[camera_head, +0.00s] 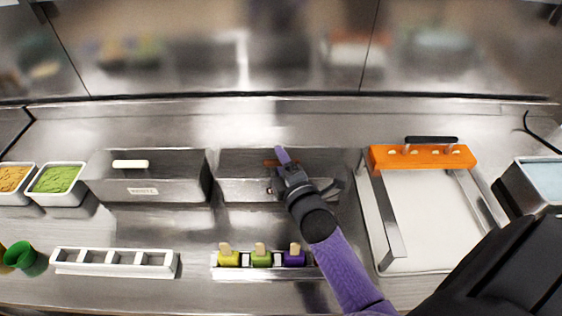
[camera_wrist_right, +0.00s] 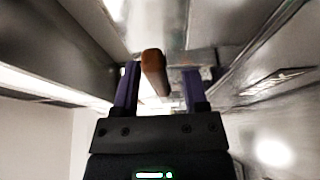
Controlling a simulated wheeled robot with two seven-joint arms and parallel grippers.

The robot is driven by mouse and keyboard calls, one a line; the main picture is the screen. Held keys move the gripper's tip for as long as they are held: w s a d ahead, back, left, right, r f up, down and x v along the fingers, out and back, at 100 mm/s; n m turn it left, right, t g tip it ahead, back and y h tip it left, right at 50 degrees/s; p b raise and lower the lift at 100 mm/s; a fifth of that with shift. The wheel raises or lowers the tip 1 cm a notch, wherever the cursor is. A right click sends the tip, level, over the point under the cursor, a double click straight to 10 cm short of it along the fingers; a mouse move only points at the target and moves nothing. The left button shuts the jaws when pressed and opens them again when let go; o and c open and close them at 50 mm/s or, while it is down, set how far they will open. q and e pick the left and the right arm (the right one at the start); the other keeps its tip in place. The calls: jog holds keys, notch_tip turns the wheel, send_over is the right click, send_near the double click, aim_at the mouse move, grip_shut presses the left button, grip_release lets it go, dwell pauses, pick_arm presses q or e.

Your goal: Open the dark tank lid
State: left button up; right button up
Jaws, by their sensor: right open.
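A steel tank (camera_head: 240,191) with a brown lid handle (camera_head: 269,163) stands at the middle of the counter. Its lid (camera_head: 238,160) looks shut, though my arm hides part of it. My right gripper (camera_head: 281,158) is over this tank at the handle. In the right wrist view my gripper (camera_wrist_right: 160,73) is open, with its purple fingers on either side of the brown handle (camera_wrist_right: 153,75). The handle looks nearer the left finger; I cannot tell whether they touch. My left gripper is out of view.
A steel tank with a cream handle (camera_head: 130,164) stands to the left. A white mold rack (camera_head: 115,271) and several colored popsicles (camera_head: 261,258) lie in front. An orange bar (camera_head: 422,158) spans the white tray (camera_head: 433,245) at right. Food pans (camera_head: 62,181) are at left.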

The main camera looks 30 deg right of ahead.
grip_shut()
dwell(0.4)
dwell(0.4)
dwell(0.5)
